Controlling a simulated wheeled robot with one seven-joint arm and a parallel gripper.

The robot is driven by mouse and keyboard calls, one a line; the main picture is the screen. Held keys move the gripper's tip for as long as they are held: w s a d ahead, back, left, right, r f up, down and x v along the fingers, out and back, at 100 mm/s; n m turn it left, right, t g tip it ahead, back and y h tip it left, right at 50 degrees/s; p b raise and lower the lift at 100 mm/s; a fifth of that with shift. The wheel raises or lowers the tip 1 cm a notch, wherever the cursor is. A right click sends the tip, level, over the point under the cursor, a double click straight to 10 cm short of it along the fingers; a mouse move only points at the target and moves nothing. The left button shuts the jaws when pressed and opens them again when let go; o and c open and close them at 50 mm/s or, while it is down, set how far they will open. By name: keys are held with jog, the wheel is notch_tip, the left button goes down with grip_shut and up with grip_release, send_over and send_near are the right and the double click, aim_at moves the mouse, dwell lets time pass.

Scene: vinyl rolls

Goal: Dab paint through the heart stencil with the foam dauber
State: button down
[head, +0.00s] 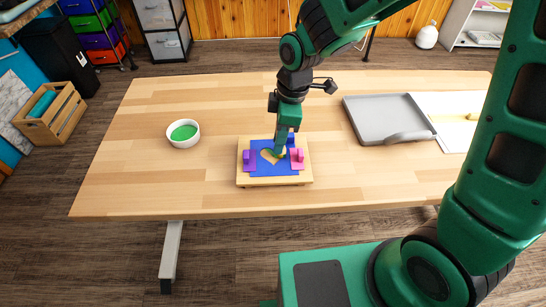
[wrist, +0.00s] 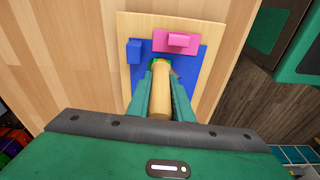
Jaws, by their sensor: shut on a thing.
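My gripper (head: 283,146) is shut on the foam dauber, whose wooden handle (wrist: 160,105) shows between the fingers in the wrist view. The dauber points down, its tip at the heart opening (head: 270,158) of the blue stencil (head: 260,170). Green shows by the tip; whether the foam touches the surface is hard to tell. The stencil lies on a wooden board (head: 275,181). A purple block (head: 249,160), a pink block (head: 297,158) and a blue block (wrist: 134,50) sit at its edges. A white bowl (head: 196,141) of green paint (head: 184,132) stands left of the board.
A grey tray (head: 375,115) with a grey object (head: 409,137) at its front edge lies on the table's right. A white sheet (head: 450,130) with a small yellowish item lies beyond it. The wooden table (head: 130,180) is clear between bowl and board.

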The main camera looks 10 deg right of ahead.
jog(key=shift+r, duration=0.1)
jog(key=shift+r, duration=0.85)
jog(key=shift+s+a, duration=0.35)
jog(key=shift+s, duration=0.2)
jog(key=shift+s+a, duration=0.4)
jog(key=shift+s, duration=0.15)
jog(key=shift+f, duration=0.95)
